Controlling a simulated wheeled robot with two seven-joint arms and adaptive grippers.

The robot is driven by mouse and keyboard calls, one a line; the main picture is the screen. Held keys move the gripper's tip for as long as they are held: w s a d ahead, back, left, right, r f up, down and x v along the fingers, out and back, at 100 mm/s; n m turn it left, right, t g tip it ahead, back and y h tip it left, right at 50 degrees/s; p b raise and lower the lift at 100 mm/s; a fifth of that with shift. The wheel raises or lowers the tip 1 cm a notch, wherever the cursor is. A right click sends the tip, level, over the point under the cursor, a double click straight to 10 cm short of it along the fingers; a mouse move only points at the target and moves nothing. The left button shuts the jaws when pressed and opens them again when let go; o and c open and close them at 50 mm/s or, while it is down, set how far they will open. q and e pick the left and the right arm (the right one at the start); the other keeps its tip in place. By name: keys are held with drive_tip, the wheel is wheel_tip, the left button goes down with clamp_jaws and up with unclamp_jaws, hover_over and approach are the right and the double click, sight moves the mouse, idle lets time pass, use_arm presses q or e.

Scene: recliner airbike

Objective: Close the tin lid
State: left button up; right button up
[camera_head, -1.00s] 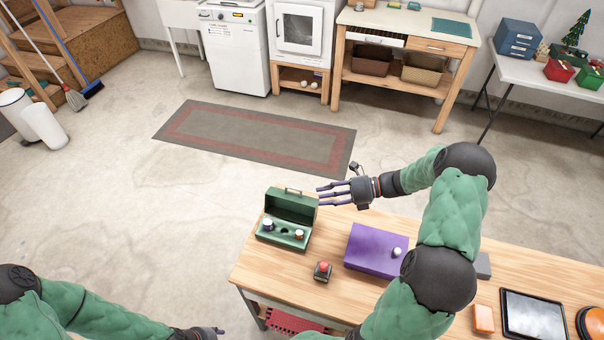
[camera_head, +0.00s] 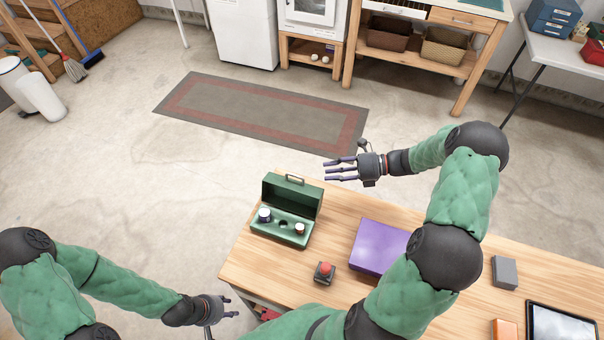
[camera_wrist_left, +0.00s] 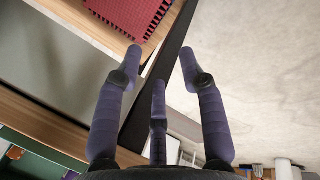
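The green tin (camera_head: 283,211) stands on the left end of the wooden table, its lid (camera_head: 291,195) raised upright at the back. Inside its tray are a white-topped jar (camera_head: 264,215) and a smaller white-topped item (camera_head: 299,229). My right gripper (camera_head: 327,170) is open and empty, its fingers pointing left, just right of and behind the raised lid, seemingly apart from it. My left gripper (camera_head: 233,306) is low at the left of the table's front edge, away from the tin. In the left wrist view its fingers (camera_wrist_left: 160,70) are spread with nothing between them.
On the table (camera_head: 335,210) are a purple box (camera_head: 380,246), a red-topped button (camera_head: 325,272), a grey block (camera_head: 505,272), an orange block (camera_head: 505,329) and a dark tablet (camera_head: 562,322).

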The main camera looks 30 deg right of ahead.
drive_tip(key=b+x, duration=0.1)
drive_tip(key=x, duration=0.9)
drive_tip(key=shift+s+b, duration=0.1)
drive_tip(key=shift+b, duration=0.3)
drive_tip(key=shift+r, duration=0.1)
clamp_jaws()
